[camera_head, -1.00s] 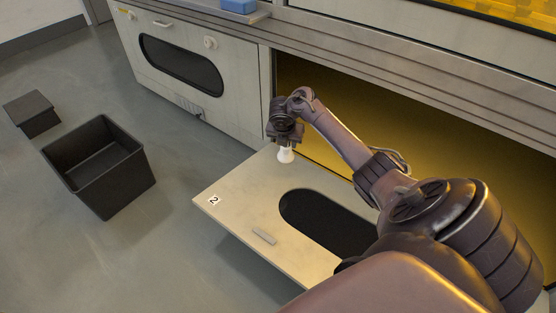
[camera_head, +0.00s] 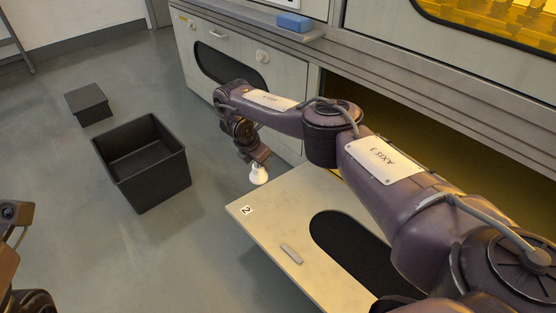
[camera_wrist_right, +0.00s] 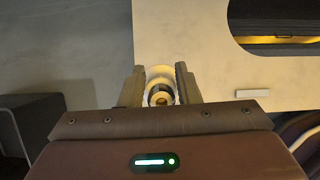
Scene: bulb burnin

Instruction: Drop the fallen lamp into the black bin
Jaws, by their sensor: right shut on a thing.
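The white lamp (camera_head: 258,174) hangs bulb down from my right gripper (camera_head: 255,163), just past the left corner of the lowered door panel. In the right wrist view the lamp (camera_wrist_right: 160,88) sits between the two fingers of my right gripper (camera_wrist_right: 160,90), which are shut on it. The black bin (camera_head: 140,168) stands open on the floor to the left of the lamp, apart from it, and the inside that shows looks empty. Part of my left arm shows at the lower left edge; its gripper fingers cannot be made out.
The lowered door panel (camera_head: 262,215), marked 2, juts out from the opened cabinet. A closed cabinet door (camera_head: 280,70) stands behind my right arm. A smaller black box (camera_head: 88,104) is on the floor behind the bin. The floor between bin and panel is clear.

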